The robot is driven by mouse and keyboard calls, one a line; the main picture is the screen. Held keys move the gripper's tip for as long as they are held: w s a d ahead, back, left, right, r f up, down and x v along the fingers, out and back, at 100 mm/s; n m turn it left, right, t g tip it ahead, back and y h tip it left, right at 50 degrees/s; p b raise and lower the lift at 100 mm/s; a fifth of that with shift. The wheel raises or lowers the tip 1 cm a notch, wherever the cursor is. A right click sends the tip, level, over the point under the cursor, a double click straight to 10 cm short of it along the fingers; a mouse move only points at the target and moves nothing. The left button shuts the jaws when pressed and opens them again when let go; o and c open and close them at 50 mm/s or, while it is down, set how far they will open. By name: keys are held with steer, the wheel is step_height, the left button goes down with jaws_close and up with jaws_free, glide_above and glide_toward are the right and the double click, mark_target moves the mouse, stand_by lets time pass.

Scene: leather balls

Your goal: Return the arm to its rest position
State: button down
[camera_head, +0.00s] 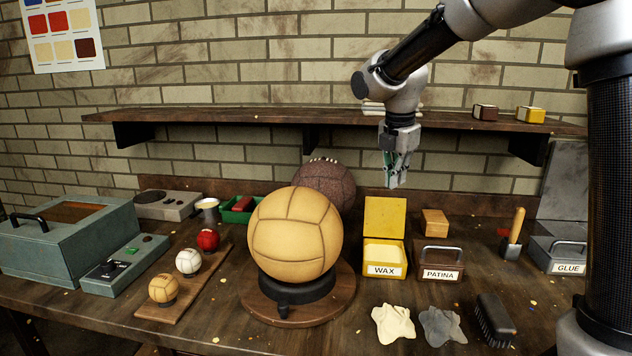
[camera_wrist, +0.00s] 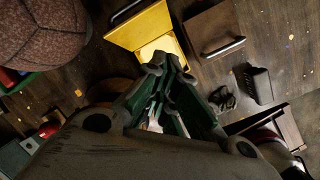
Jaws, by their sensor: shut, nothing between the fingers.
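My gripper (camera_head: 396,182) hangs pointing down from my arm, in front of the wall shelf and above the back of the workbench. Its fingers are closed together with nothing between them. In the wrist view my gripper (camera_wrist: 160,75) shows its closed fingertips over the open yellow wax box (camera_wrist: 148,28). In the head view the gripper is above and slightly right of the wax box (camera_head: 384,255) and touches nothing that I can see. My arm reaches in from the upper right.
A tan ball (camera_head: 294,235) sits on a round stand, with a brown ball (camera_head: 324,180) behind it. The wall shelf (camera_head: 250,118) runs behind my gripper. The patina box (camera_head: 441,262), brush (camera_head: 494,318) and glue box (camera_head: 560,256) stand to the right.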

steer(key=s+d+m, duration=0.4)
steer(key=s+m, duration=0.4)
steer(key=s, duration=0.2)
steer(key=s+d+m+t, duration=0.1)
steer(key=s+d+m, duration=0.4)
steer(key=s+m, duration=0.3)
steer(key=s+d+m+t+y, duration=0.1)
steer(key=s+d+m, duration=0.4)
steer(key=s+m, duration=0.3)
steer(key=shift+s+m, duration=0.4)
steer(key=shift+s, duration=1.8)
